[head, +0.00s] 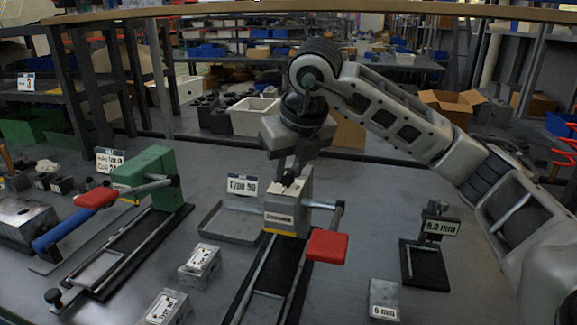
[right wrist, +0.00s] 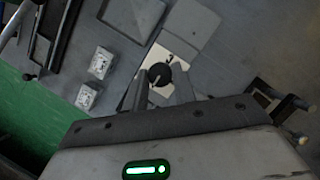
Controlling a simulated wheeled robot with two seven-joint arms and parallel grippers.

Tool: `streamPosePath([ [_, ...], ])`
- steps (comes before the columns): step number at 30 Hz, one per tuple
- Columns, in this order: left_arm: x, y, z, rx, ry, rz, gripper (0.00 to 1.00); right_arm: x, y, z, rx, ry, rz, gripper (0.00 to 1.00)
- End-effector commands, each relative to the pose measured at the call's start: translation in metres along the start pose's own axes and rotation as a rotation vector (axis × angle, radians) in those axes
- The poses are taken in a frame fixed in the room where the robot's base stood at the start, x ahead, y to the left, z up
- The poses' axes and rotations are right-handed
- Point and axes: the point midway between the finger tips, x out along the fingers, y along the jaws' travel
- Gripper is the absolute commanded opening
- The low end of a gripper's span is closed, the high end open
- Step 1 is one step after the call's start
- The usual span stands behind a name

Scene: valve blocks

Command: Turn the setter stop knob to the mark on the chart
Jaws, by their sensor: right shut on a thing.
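The grey setter (head: 290,205) stands in the middle of the bench with a red-ended lever (head: 327,246) at its side. My right gripper (head: 290,178) comes down from above onto its top. In the right wrist view, a round black knob (right wrist: 159,72) with a pale line sits on a light plate (right wrist: 180,56) on the setter. My right gripper (right wrist: 161,88) has its fingertips at the knob's sides and is shut on it. The plate's markings are too small to read. A sign (head: 242,185) reading "Type 90" stands behind the setter. My left gripper is not in view.
A green press (head: 150,172) with red and blue handles stands at left. Two labelled metal blocks (head: 199,266) (head: 167,307) lie between it and the setter. An empty tray (head: 212,221) lies behind them.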

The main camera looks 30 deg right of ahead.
Motion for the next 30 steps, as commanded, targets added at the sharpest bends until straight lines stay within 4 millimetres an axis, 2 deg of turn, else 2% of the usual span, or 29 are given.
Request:
streamPosePath([
  [6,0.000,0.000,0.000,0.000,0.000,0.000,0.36,-0.001,-0.001,0.001,0.003,-0.006,0.000,0.04],
  [7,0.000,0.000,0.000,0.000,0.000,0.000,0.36,-0.001,-0.001,0.001,0.003,-0.006,0.000,0.29],
  [9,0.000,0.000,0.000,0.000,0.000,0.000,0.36,-0.001,-0.001,0.001,0.003,-0.005,0.000,0.48],
  [20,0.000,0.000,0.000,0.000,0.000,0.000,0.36,-0.004,0.000,0.001,0.001,-0.003,0.001,0.48],
  [25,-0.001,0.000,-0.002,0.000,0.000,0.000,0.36,-0.029,0.000,0.001,0.000,-0.007,0.002,0.48],
  [30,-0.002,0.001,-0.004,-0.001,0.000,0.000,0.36,-0.071,0.000,0.002,0.000,-0.009,0.002,0.48],
])
